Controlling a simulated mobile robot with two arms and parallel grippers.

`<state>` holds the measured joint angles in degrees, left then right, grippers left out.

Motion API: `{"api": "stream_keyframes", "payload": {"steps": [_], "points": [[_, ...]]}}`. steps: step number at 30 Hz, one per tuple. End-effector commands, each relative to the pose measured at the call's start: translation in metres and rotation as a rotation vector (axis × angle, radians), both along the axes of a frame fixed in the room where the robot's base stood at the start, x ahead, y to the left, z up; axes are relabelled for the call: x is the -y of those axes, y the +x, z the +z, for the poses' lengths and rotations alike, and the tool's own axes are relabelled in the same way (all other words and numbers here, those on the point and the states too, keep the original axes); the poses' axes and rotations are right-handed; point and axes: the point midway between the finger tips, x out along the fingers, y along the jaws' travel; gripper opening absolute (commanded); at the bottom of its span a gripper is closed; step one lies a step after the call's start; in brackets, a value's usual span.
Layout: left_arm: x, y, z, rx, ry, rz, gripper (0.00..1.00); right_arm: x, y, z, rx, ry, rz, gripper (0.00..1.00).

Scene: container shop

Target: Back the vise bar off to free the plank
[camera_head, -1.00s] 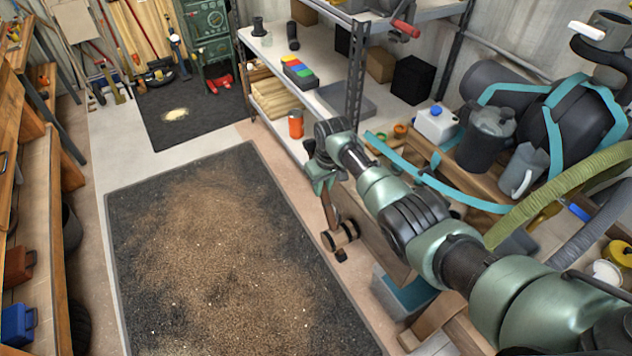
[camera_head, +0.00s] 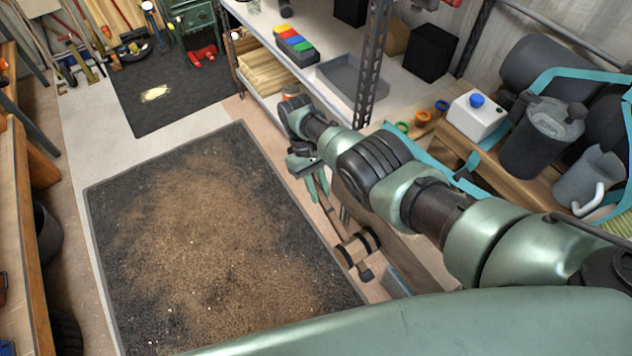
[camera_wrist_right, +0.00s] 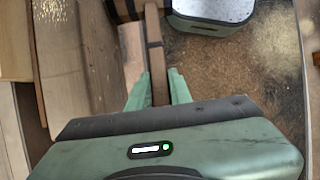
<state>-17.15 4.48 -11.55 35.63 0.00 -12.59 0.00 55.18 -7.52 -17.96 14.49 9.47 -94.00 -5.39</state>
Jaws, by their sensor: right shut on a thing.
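The vise bar (camera_head: 327,212) is a thin brown bar that crosses a round wooden hub (camera_head: 357,248) with black bands, low beside the mat. It slants from upper left to lower right. My right gripper (camera_head: 316,186) is shut on the bar's upper end. In the right wrist view the bar (camera_wrist_right: 156,55) runs between the two green fingertips (camera_wrist_right: 158,88). A wide brown board (camera_wrist_right: 78,65) stands left of the bar; I cannot tell whether it is the plank or part of the bench. My arm hides much of the vise. My left gripper is not in view.
A dark mat (camera_head: 110,270) strewn with sawdust covers the floor left of my arm. A metal shelf post (camera_head: 371,60) rises close behind the arm. A wooden bench (camera_head: 22,210) lines the left.

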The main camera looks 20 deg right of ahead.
Motion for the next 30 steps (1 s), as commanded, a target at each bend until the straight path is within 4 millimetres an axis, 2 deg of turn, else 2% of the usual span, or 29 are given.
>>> {"api": "stream_keyframes", "payload": {"steps": [1,11,12,14,15,30], "points": [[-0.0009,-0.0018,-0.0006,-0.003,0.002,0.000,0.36,0.0102,0.0048,0.0014,0.013,-0.021,-0.004,0.00],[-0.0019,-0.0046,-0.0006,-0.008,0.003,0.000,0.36,0.0103,0.0041,0.0017,0.009,-0.022,-0.002,0.00],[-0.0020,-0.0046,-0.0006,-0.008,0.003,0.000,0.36,0.0103,0.0040,0.0017,0.009,-0.022,-0.002,0.23],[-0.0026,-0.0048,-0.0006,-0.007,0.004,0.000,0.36,0.0104,0.0039,0.0018,0.008,-0.023,-0.002,0.39],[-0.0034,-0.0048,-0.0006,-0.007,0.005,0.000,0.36,0.0099,0.0036,0.0016,0.008,-0.021,-0.002,0.42],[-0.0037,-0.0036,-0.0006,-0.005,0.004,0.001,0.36,0.0060,0.0003,-0.0001,-0.001,-0.014,0.000,0.42]]}}
